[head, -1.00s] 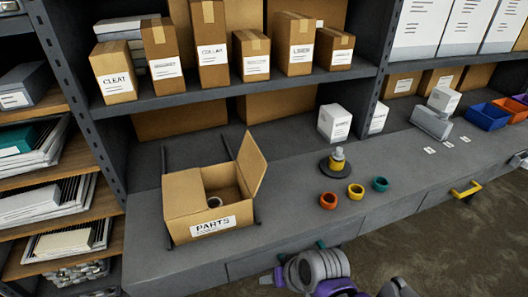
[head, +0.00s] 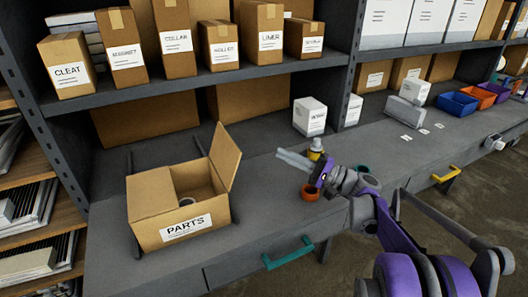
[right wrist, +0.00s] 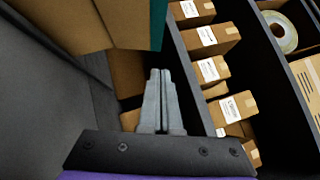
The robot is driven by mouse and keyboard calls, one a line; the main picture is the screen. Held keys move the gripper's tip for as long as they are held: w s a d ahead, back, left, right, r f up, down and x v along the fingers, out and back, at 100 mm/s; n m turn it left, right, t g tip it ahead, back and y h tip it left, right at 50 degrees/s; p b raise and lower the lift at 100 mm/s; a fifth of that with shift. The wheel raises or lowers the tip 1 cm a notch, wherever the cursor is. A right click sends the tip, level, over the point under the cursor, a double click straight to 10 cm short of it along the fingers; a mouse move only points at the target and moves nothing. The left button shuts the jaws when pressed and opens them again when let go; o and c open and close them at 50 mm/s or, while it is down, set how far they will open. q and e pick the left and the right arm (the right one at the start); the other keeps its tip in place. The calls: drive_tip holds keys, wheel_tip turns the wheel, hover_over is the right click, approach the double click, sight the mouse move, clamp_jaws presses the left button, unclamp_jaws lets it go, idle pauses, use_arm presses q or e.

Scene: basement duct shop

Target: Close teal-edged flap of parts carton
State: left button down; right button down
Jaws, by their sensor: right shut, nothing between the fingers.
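The parts carton (head: 168,236) stands on the grey bench, its PARTS label facing front. Its left flap (head: 151,189) lies flat over the opening. Its right flap (head: 225,158) stands up, leaning outward; a roll (head: 187,201) shows inside. In the right wrist view a teal edge (right wrist: 158,24) runs along a brown cardboard panel (right wrist: 122,22), seemingly this flap, just above and left of my fingertips. My right gripper (head: 282,155) is shut and empty, to the right of the raised flap and apart from it, fingers pointing left toward it. My left gripper is not in view.
Boxes line the shelf (head: 200,82) above the carton. An orange ring (head: 309,192), a teal ring (head: 363,170) and a small bottle (head: 316,145) are around my right gripper. A white box (head: 309,116) stands behind. A teal drawer handle (head: 288,253) sticks out in front.

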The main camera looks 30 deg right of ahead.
sight(228, 135)
drive_tip(key=x, duration=0.3)
drive_tip(key=s+a+x, duration=0.1)
drive_tip(key=x, duration=0.3)
drive_tip(key=p+x, duration=0.1)
drive_tip(key=x, duration=0.3)
drive_tip(key=shift+s+a+r, duration=0.2)
drive_tip(key=shift+a+r, duration=0.15)
drive_tip(key=shift+a, duration=0.2)
drive_tip(key=shift+a+r, duration=0.1)
drive_tip(key=shift+a, duration=0.2)
